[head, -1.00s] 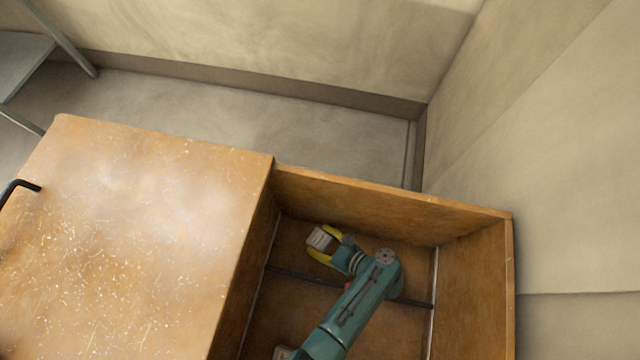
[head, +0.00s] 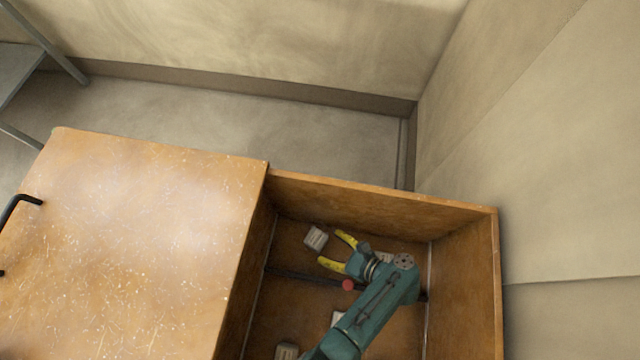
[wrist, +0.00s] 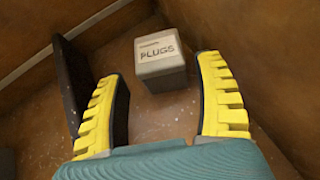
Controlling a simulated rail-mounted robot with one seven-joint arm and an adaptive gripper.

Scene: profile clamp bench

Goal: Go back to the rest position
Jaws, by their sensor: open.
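My gripper (head: 342,252) is open and empty, with yellow ridged fingers, low inside the wooden bin on the right. It also shows in the wrist view (wrist: 160,105). A small grey box labelled PLUGS (wrist: 160,60) stands on the bin floor just beyond the fingertips, apart from them. In the head view this box (head: 315,238) is to the left of the fingertips. My teal arm reaches in from the lower part of the picture and hides part of the bin floor.
The bin's wooden walls (head: 470,262) rise around my arm. A dark bar (head: 300,276) crosses its floor, with a red knob (head: 348,285) near my wrist. Other small boxes (head: 287,351) lie in the bin. A wooden bench top (head: 130,240) with black handles adjoins on the left.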

